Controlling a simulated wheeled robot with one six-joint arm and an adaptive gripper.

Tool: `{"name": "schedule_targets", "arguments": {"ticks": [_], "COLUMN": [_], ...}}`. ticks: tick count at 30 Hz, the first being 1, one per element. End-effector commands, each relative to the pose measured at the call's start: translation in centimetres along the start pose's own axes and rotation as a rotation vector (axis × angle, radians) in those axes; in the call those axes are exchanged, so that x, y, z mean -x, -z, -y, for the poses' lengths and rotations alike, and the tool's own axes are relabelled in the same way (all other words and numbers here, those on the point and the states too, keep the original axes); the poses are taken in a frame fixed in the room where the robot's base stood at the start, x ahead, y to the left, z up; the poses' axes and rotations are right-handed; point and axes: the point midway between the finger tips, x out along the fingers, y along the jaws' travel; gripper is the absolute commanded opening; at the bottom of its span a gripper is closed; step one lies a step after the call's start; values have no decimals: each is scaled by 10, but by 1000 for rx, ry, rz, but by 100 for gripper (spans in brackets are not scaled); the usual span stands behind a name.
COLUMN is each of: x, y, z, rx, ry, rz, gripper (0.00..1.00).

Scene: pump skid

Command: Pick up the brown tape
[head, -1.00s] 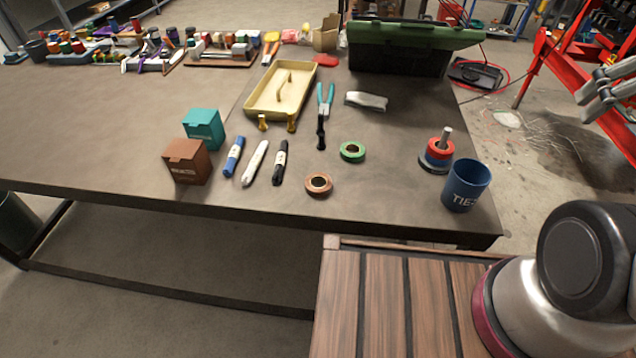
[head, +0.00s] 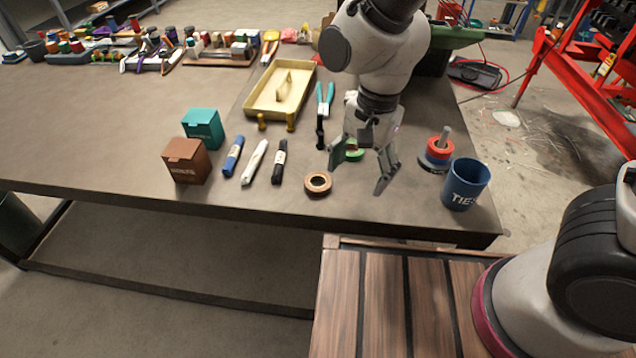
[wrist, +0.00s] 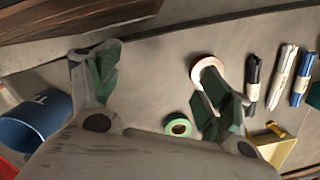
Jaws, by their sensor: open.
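The brown tape (head: 318,183) is a ring lying flat near the front edge of the table. My gripper (head: 359,180) is open and empty above the table, just right of the brown tape in the head view. In the wrist view the brown tape (wrist: 208,72) lies beyond the tip of the right finger, which covers part of it. The green tape (head: 354,151) is partly hidden behind my gripper in the head view.
A blue cup (head: 465,185) and a spindle with tape rolls (head: 437,152) stand to the right. Brown (head: 187,162) and teal (head: 203,128) boxes stand left.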

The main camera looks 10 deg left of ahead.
Motion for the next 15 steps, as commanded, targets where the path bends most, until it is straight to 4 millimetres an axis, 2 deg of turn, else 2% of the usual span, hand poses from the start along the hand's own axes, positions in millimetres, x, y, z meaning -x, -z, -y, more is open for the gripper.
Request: {"name": "schedule_targets", "arguments": {"ticks": [1,3,6,9,12,15], "x": [-10,-17,-13,-10,-9,-10], "y": [-5,-4,-1,1,3,4], "z": [12,28,51,63,68,70], "rx": [-146,-401,-730,-985,-1148,-1231], "ry": [16,63,145,194,216,218], "rz": [2,9,41,77,102,113], "gripper": [79,79,79,79,79,79]}}
